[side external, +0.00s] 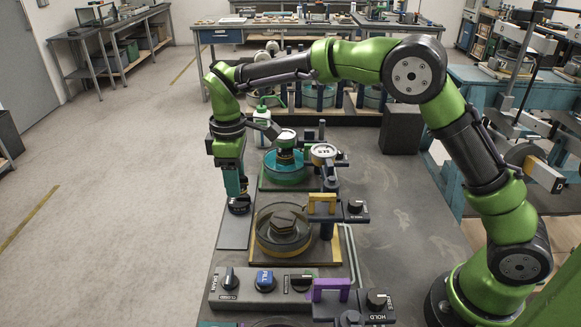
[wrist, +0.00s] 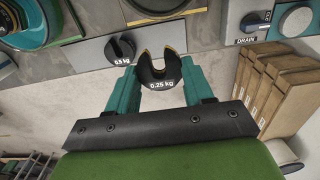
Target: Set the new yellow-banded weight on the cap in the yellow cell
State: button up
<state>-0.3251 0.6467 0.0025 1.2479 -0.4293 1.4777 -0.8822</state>
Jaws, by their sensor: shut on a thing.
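My gripper (wrist: 160,77) is shut on a dark slotted weight (wrist: 159,72) marked 0.25 kg, with yellow along its edge. In the side view my gripper (side external: 238,203) points down at the grey plate on the bench's left edge, with the weight (side external: 240,209) at its fingertips. I cannot tell whether the weight touches the plate. The yellow cell (side external: 263,248) is a round clear-walled dish with a yellow rim, just right of and nearer than my gripper. A dark, many-sided cap (side external: 284,222) sits in its middle. The yellow lever (side external: 322,203) stands at its right.
A grey plate (side external: 234,236) bears a second dark weight (wrist: 120,48) marked 0.5 kg in the wrist view. A teal cell (side external: 283,172) with a gauge stands behind. A knob panel (side external: 262,300) and purple lever (side external: 331,290) stand in front. The bench's right side is clear.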

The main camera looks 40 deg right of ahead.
jog(key=s+d+r, duration=0.3)
jog(key=s+d, duration=0.1)
send_over(282, 218)
jog(key=f, duration=0.2)
jog(key=shift+f, duration=3.75)
jog(key=shift+f, duration=0.2)
jog(key=o, duration=1.3)
notch_tip(282, 218, up, 17)
jog(key=shift+f, duration=0.1)
jog(key=shift+w, duration=0.1)
